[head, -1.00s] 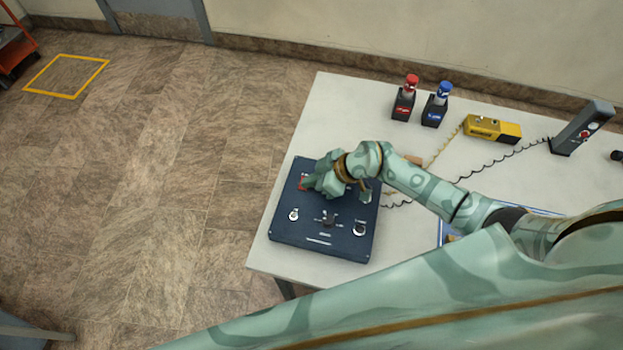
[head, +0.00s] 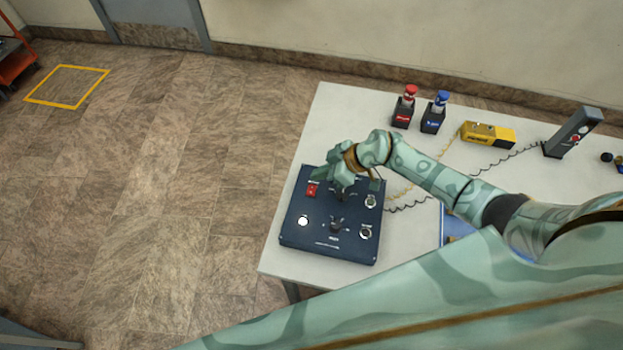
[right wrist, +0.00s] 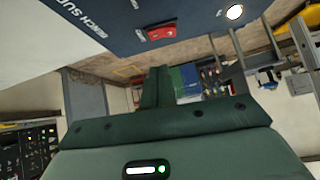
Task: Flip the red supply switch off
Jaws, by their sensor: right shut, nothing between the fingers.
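The red supply switch (head: 312,190) is at the upper left of a dark blue control panel (head: 290,237) on the table. The switch also shows in the right wrist view (right wrist: 162,32), beside printed panel lettering. Its on or off position is too small to tell. My left gripper is not in view.
The panel also has a bright white round lamp or button (head: 303,221), a black central knob (head: 337,225) and round controls at right.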

